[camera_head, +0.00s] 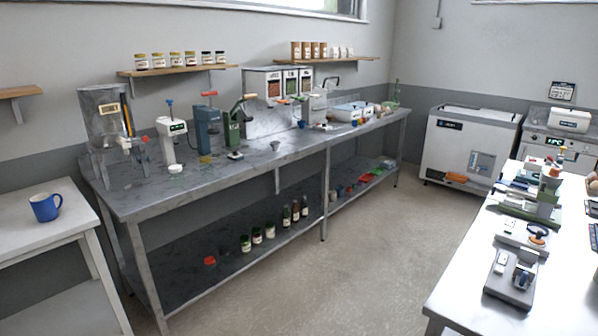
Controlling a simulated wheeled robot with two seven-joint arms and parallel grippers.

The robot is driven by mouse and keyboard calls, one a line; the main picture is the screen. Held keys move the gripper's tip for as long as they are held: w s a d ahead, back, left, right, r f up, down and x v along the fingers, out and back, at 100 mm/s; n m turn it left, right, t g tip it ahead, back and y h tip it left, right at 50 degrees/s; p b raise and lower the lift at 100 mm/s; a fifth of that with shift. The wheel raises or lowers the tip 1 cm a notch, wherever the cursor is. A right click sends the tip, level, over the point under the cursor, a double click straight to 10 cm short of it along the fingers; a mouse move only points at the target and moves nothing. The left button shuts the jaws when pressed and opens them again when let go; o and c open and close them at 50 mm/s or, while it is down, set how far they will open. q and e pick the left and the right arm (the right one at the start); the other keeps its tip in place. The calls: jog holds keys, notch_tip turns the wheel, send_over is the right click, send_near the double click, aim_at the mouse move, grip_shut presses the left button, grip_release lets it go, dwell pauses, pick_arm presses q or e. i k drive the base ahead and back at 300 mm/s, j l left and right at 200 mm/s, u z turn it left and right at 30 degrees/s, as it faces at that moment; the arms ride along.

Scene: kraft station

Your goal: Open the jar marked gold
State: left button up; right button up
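Several small labelled jars stand in a row on the left wall shelf (178,70). Some have yellowish lids, such as the leftmost jar (142,62), and those at the right end have dark lids, such as this jar (220,58). More jars with pale labels, such as this green-topped jar (245,244), stand on the lower shelf of the steel bench, beside dark bottles (295,211). The labels are too small to read, so I cannot tell which jar is marked gold. Neither of my grippers is in view.
A long steel bench (140,203) with several machines runs along the back wall. A white table with a blue mug (45,207) is at left. A white worktable (460,290) with devices is at right. The floor (350,270) between is clear.

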aim_at(207, 170)
jog(key=i+u, duration=0.1)
jog(key=i, duration=0.5)
jog(key=i+l+u, duration=0.1)
jog(key=i, duration=0.5)
jog(key=i+l+u, duration=0.1)
jog(key=i, duration=0.5)
jog(key=i+l+u, duration=0.15)
jog(key=i+u, duration=0.25)
jog(key=i+l+u, duration=0.25)
jog(key=u, duration=0.15)
jog(key=i+l+u, duration=0.5)
jog(key=l+u, duration=0.35)
